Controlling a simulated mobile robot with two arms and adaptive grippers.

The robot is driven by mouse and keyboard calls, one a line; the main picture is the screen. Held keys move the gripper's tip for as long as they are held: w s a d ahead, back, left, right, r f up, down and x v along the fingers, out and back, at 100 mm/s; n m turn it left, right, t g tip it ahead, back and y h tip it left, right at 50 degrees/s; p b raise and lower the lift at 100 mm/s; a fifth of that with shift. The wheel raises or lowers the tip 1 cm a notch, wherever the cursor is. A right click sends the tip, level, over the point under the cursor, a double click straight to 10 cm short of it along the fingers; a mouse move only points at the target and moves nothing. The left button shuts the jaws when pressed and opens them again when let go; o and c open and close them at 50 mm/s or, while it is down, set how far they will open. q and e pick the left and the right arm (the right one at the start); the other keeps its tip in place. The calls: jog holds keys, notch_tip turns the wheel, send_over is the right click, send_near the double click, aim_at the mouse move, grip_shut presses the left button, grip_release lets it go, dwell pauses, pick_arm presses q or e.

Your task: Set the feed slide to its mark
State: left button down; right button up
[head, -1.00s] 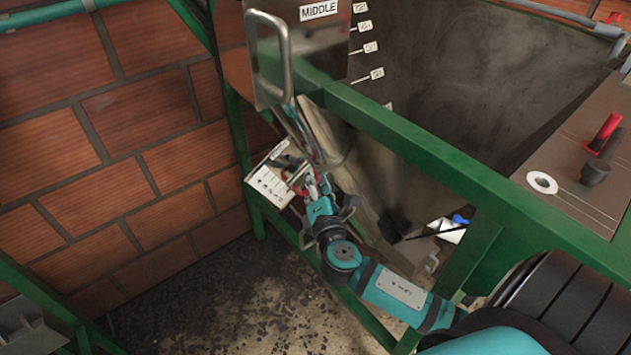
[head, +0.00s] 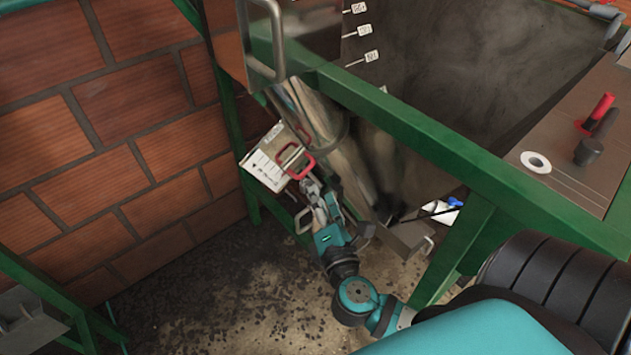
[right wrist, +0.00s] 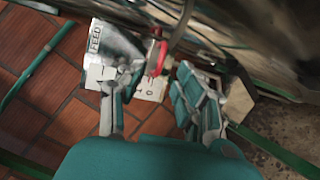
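The feed slide's red handle (head: 301,164) stands beside a white scale plate (head: 264,172) on the steel chute, left of centre in the head view. The plate's FEED label (right wrist: 95,38) shows in the right wrist view, with marks too small to read. My right gripper (head: 308,186) is just below the handle and in front of it. In the right wrist view its two fingers (right wrist: 165,85) are spread, with the red handle (right wrist: 159,58) beyond the gap between them. The fingers look apart from the handle. The slide's position against its mark cannot be read. My left gripper is out of view.
A green frame beam (head: 440,150) crosses above my right arm. A metal loop handle (head: 265,40) hangs above the slide. A brick wall (head: 90,130) is at the left. A panel (head: 570,150) with red and black knobs is at the right.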

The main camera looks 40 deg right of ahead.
jog(key=shift+s+a, duration=0.25)
jog(key=shift+s, duration=0.35)
jog(key=b, duration=0.1)
send_near(308, 171)
jog(key=p+x, duration=0.6)
jog(key=x, duration=0.3)
jog(key=shift+w+d, duration=0.1)
jog(key=shift+w, duration=0.2)
jog(key=shift+w+d, duration=0.25)
jog(key=shift+w, duration=0.3)
